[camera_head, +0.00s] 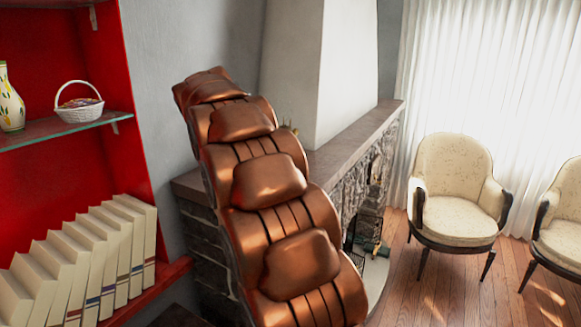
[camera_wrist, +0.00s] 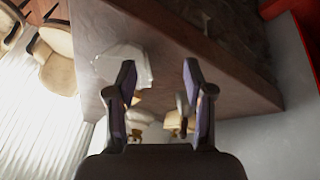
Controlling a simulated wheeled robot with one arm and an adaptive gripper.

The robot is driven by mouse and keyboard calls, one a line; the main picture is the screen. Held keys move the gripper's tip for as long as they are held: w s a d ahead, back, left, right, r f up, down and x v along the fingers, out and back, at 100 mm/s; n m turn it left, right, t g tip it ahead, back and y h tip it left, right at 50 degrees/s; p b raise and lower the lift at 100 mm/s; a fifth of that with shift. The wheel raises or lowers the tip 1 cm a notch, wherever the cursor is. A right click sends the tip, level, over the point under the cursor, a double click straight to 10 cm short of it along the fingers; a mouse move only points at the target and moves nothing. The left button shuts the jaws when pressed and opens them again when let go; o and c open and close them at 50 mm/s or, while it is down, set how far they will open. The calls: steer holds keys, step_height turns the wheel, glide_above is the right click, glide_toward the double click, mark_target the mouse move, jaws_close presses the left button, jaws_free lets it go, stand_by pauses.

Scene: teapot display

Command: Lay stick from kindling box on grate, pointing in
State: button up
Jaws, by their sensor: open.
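My gripper (camera_wrist: 160,85) shows in the wrist view with its two dark fingers apart. A few small tan and gold objects (camera_wrist: 172,122) show between and beyond the fingers; I cannot tell what they are, and no stick is clearly held. In the head view the stone fireplace (camera_head: 371,177) stands behind my copper arm, which hides much of its front. Small dark items stand by its opening, but I cannot make out the grate, the kindling box or a stick. My gripper is not seen in the head view.
A stone mantel (camera_head: 350,133) runs along the fireplace top; its brown slab (camera_wrist: 180,45) also fills the wrist view's middle. A red shelf (camera_head: 125,160) with books and a white basket (camera_head: 79,104) is at left. Cream armchairs (camera_head: 455,175) stand right; wooden floor (camera_head: 430,290) is open before them.

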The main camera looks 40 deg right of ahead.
steer(key=w+d+m, duration=0.1)
steer(key=w+d, duration=0.1)
steer(key=d, duration=0.2)
steer(key=w+d+m+h, duration=0.1)
steer(key=w+d, duration=0.2)
steer(key=d, duration=0.1)
steer(key=w+d+r+m+h+b, duration=0.1)
steer(key=w+d, duration=0.2)
steer(key=shift+d+t, duration=0.3)
steer(key=shift+d, duration=0.1)
steer(key=d+m, duration=0.1)
steer(key=d, duration=0.2)
steer(key=w+d+m+h, duration=0.1)
steer(key=d, duration=0.2)
steer(key=w+d+m+h+b, duration=0.1)
steer(key=d, duration=0.3)
steer(key=shift+w+f+m, duration=0.1)
steer(key=shift+w+m, duration=0.1)
steer(key=shift+m, duration=0.1)
steer(key=shift+p+x, duration=0.35)
steer(key=shift+x, duration=0.9)
steer(key=shift+w+d+f+p, duration=0.25)
steer(key=shift+d+p, duration=0.35)
steer(key=shift+d, duration=0.1)
steer(key=p+x, duration=0.2)
steer(key=x, duration=0.2)
steer(key=shift+w+f, duration=0.1)
steer(key=shift+w, duration=0.1)
steer(key=shift+c, duration=0.3)
jaws_close()
